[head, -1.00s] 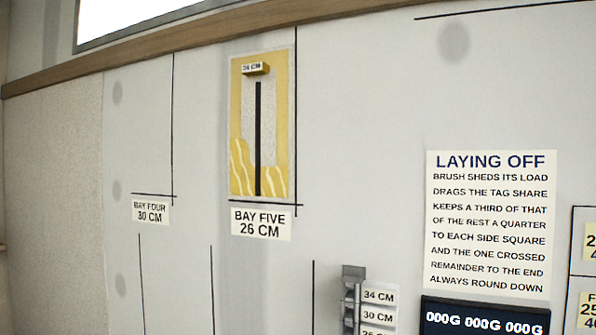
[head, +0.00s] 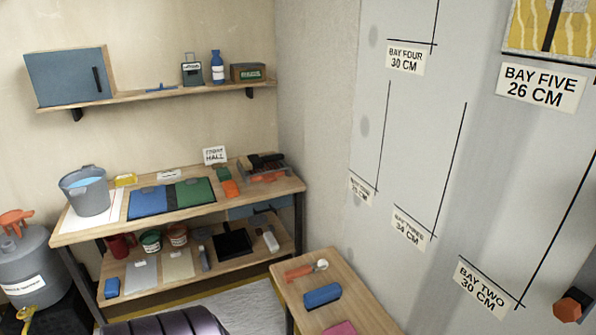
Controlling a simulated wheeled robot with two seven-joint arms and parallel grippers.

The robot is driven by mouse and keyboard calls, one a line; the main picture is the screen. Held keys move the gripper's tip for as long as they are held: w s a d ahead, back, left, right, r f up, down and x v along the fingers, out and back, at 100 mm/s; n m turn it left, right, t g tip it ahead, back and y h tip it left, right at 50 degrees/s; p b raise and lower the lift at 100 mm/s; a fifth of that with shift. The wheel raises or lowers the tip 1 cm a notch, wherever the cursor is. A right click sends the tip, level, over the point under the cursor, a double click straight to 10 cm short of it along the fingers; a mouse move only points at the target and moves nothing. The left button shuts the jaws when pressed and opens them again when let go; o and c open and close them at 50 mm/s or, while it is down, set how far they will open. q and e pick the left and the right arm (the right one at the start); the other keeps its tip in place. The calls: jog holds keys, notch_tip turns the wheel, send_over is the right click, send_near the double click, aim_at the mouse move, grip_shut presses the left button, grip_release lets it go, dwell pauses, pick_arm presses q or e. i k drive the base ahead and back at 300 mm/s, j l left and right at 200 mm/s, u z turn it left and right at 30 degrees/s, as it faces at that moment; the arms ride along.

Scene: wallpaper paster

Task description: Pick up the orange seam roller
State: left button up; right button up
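An orange-handled roller (head: 301,271) with a small pale wheel at its right end lies on the small wooden table at the lower middle of the head view. It looks like the orange seam roller. It lies flat near the table's far edge, behind a blue block-shaped item (head: 322,295). Neither of my grippers shows in the head view.
The small table (head: 345,285) also holds a pink item (head: 340,328). A two-level workbench (head: 215,211) with a bucket (head: 86,192) and tools stands behind it on the left. A wall shelf (head: 150,97) hangs above. The marked wall (head: 400,150) rises close to the table's right.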

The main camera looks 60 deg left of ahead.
aim_at(289, 277)
jog(key=j+u, duration=0.1)
jog(key=u, duration=1.6)
